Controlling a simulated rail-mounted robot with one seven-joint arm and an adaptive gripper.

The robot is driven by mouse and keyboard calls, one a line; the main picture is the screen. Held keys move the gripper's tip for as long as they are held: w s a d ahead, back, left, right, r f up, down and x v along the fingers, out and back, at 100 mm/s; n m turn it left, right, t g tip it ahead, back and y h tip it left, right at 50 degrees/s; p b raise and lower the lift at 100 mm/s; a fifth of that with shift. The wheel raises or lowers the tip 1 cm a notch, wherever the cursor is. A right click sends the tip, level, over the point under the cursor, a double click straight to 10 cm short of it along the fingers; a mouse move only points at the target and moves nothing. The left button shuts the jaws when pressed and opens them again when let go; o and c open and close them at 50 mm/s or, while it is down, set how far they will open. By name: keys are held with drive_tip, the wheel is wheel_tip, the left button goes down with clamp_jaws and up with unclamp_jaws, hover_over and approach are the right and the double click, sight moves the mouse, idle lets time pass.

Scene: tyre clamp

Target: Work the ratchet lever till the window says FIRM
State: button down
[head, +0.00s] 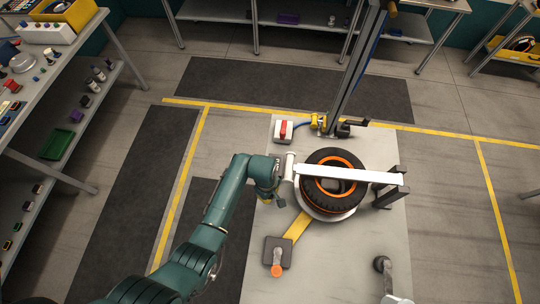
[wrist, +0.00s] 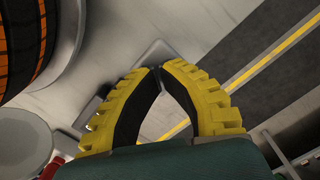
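A tyre (head: 347,165) with orange rings lies flat on a round support on the pale base plate, under a white clamp bar (head: 335,173). A lever with an orange end (head: 277,269) stands on a dark square pad at the plate's lower left. Another lever with a grey knob (head: 382,264) stands at lower right. I cannot tell for certain which is the ratchet lever. No window lettering is readable. My gripper (head: 277,201) is left of the tyre. In the wrist view its yellow, black-padded fingers (wrist: 159,68) meet at the tips with nothing visible between them.
A yellow strip (head: 297,227) runs from the pad toward the tyre. A red-and-white box (head: 284,131) and an upright post (head: 355,70) stand behind the tyre. A dark bracket (head: 391,187) supports the bar's right end. Shelves (head: 60,140) stand at left.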

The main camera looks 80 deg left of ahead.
wheel_tip(320, 180, down, 3)
drive_tip(key=shift+f+b, duration=0.2)
drive_tip(key=shift+b, duration=1.05)
drive_tip(key=shift+r, duration=0.1)
drive_tip(key=shift+s+a+r+p, duration=0.25)
drive_tip(key=shift+a+p, duration=0.05)
drive_tip(key=shift+p, duration=0.1)
drive_tip(key=shift+s+a+r, duration=0.25)
drive_tip(key=shift+s+a, duration=0.45)
drive_tip(key=shift+a, duration=0.2)
wheel_tip(320, 180, up, 12)
drive_tip(key=a, duration=0.1)
drive_tip(key=shift+s, duration=0.35)
